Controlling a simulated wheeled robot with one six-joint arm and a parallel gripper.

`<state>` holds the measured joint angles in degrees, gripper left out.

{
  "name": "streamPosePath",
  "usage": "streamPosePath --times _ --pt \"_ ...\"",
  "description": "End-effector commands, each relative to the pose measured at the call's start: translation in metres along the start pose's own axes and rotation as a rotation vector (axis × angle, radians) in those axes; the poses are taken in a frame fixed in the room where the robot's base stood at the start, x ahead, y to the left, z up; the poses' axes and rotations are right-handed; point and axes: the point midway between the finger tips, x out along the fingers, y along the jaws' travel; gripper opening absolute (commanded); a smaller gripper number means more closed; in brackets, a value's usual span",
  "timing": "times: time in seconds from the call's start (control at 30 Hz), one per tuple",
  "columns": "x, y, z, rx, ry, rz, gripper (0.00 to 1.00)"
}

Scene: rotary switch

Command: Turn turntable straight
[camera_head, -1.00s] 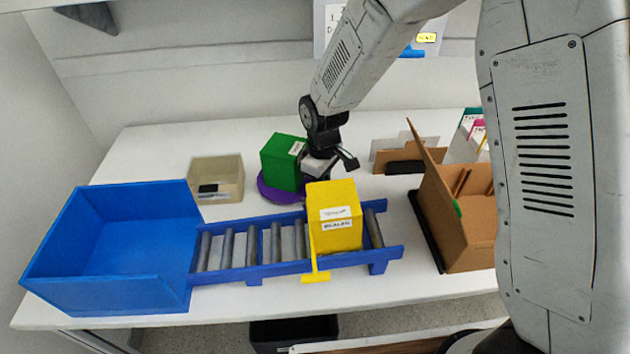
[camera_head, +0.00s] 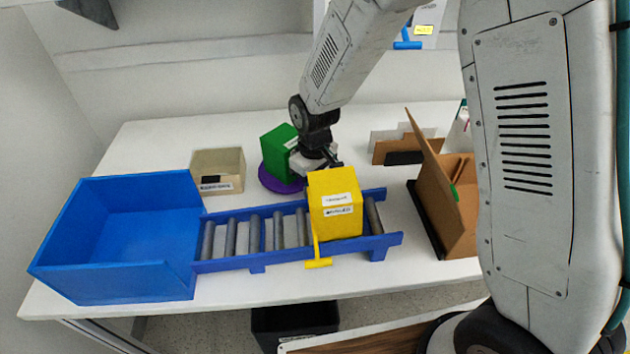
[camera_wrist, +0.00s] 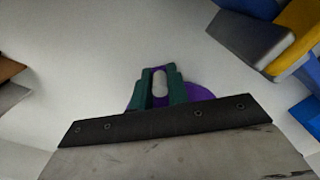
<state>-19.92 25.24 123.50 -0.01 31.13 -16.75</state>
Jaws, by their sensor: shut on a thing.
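The round purple turntable (camera_head: 267,178) lies on the white table, behind the roller conveyor. A green box (camera_head: 275,155) stands upright on it. My gripper (camera_head: 318,163) is at the turntable's right side, beside the green box, partly hidden behind the yellow box. In the wrist view, my gripper's teal fingers (camera_wrist: 160,86) are shut on a pale, rounded handle (camera_wrist: 159,83), with purple between them. Part of the purple turntable (camera_wrist: 200,92) shows behind the fingers. The green box is not seen in the wrist view.
A yellow box (camera_head: 336,205) stands on the blue roller conveyor (camera_head: 220,266), with a yellow stop (camera_head: 318,262) at its front. A blue bin (camera_head: 120,275) stands left and a beige container (camera_head: 230,185) behind the conveyor. A cardboard box (camera_head: 455,220) is right.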

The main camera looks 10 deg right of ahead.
Motion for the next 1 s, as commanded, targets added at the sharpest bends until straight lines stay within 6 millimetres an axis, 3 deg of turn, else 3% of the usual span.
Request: streamPosePath --times 0.7,0.73,0.8,1.0 --pt "0.0000 -0.0057 0.0000 -0.007 -0.002 -0.001 0.00" --pt "0.0000 -0.0057 0.0000 -0.007 -0.002 -0.001 0.23" --pt "0.0000 -0.0054 0.0002 -0.006 -0.002 -0.001 0.36" --pt "0.0002 -0.0041 0.0008 -0.003 -0.002 -0.001 0.36"
